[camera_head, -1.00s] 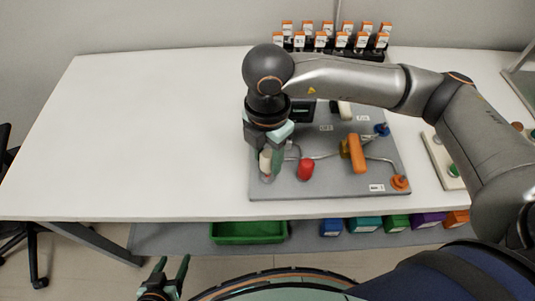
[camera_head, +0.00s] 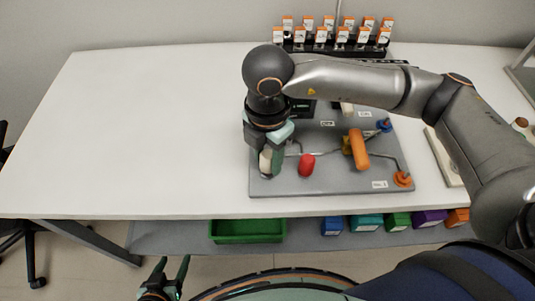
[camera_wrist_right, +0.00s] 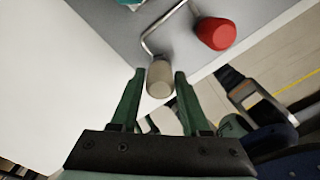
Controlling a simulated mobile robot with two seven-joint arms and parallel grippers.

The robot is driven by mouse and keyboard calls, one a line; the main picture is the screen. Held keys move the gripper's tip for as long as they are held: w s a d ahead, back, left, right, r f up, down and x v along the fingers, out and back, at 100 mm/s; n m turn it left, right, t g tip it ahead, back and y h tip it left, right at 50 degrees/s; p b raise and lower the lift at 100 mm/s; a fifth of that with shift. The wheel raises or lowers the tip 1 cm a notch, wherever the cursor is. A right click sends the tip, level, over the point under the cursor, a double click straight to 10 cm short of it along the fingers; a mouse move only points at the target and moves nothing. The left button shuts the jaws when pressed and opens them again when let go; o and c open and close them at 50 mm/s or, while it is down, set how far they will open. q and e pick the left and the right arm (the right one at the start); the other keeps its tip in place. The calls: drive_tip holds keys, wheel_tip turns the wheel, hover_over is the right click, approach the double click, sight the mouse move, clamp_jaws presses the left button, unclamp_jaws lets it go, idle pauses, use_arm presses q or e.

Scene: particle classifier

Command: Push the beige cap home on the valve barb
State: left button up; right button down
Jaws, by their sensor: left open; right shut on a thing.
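The beige cap (camera_head: 265,163) is at the front left corner of the grey board (camera_head: 325,185). In the right wrist view the cap (camera_wrist_right: 160,77) sits between the fingertips of my right gripper (camera_wrist_right: 158,74), at the end of a thin bent metal pipe (camera_wrist_right: 150,40). My right gripper (camera_head: 271,164) points down and is shut on the cap. The barb is hidden, so I cannot tell how far the cap is on it. My left gripper (camera_head: 174,272) is open and empty, low in front of the table.
A red knob (camera_head: 306,165) stands just right of the cap. An orange valve handle (camera_head: 359,149), an orange fitting (camera_head: 402,179) and a blue fitting (camera_head: 384,125) are further right. The table's left side (camera_head: 150,130) is clear. A green bin (camera_head: 248,230) lies below.

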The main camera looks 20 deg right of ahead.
sight(267, 154)
use_arm(q)
drive_tip(key=shift+f+b, duration=0.7)
drive_tip(key=shift+f, duration=0.05)
use_arm(e)
drive_tip(key=shift+f, duration=0.85)
drive_tip(key=shift+c, duration=1.5)
unclamp_jaws()
drive_tip(key=shift+r, duration=0.1)
drive_tip(key=shift+r, duration=0.5)
use_arm(q)
drive_tip(key=shift+w+d+r+h+p, duration=0.15)
drive_tip(key=shift+w+d+r+p, duration=0.1)
drive_tip(key=shift+d+r, duration=0.3)
drive_tip(key=shift+w+d+r+h+p, duration=0.2)
drive_tip(key=shift+d+r+p, duration=0.1)
drive_tip(key=shift+r, duration=0.35)
use_arm(e)
wheel_tip(267, 154, up, 12)
drive_tip(key=shift+f, duration=0.25)
